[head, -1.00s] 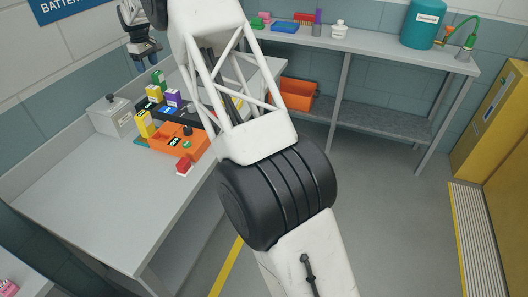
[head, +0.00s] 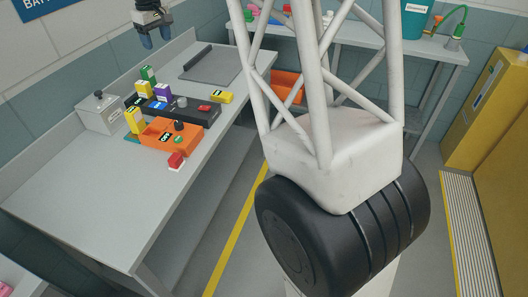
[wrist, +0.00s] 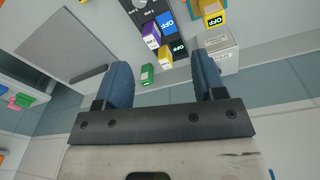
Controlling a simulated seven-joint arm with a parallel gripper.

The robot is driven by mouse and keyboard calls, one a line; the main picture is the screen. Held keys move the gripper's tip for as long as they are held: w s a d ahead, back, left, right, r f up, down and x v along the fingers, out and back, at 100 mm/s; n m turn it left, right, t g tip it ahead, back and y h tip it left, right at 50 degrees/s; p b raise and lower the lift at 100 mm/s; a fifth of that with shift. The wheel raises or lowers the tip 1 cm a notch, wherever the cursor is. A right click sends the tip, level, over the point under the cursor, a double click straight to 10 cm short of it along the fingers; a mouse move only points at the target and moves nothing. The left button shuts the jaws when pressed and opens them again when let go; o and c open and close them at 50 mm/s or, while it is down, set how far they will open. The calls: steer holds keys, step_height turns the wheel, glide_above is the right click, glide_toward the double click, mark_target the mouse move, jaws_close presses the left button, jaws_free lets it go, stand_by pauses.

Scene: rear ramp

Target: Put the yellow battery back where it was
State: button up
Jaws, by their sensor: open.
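Three yellow batteries show in the head view. One lies on its side on the bench (head: 222,97), to the right of the black device. One stands upright (head: 143,90) at the black device (head: 165,110). One stands upright (head: 134,121) at the left end of the orange device (head: 165,134). My gripper (head: 157,38) is open and empty, high above the far part of the bench. In the wrist view, a yellow battery (wrist: 165,52) shows between the open fingers, beside a purple battery (wrist: 151,35) and a green battery (wrist: 147,73).
A grey box with a knob (head: 100,113) stands left of the devices. A red and white block (head: 176,161) lies in front. A grey tray (head: 211,64) lies at the back right. The near bench (head: 90,195) is clear.

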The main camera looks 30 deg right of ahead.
steer(key=s+d+r+m, duration=0.1)
steer(key=s+d+r, duration=0.1)
steer(key=s, duration=0.5)
steer(key=s+d+r+m, duration=0.1)
steer(key=s+d+r, duration=0.1)
steer(key=s, duration=0.5)
steer(key=s+d+f+m, duration=0.1)
steer(key=s+d+f, duration=0.1)
steer(key=s, duration=1.1)
steer(key=s+d+f+m+t, duration=0.1)
steer(key=s+f, duration=0.3)
steer(key=s, duration=0.9)
steer(key=s+d+f+m, duration=0.2)
steer(key=s+d+f, duration=0.1)
steer(key=s, duration=1)
steer(key=shift+s+f+t, duration=0.35)
steer(key=shift+f+t, duration=0.05)
steer(key=shift+f, duration=0.15)
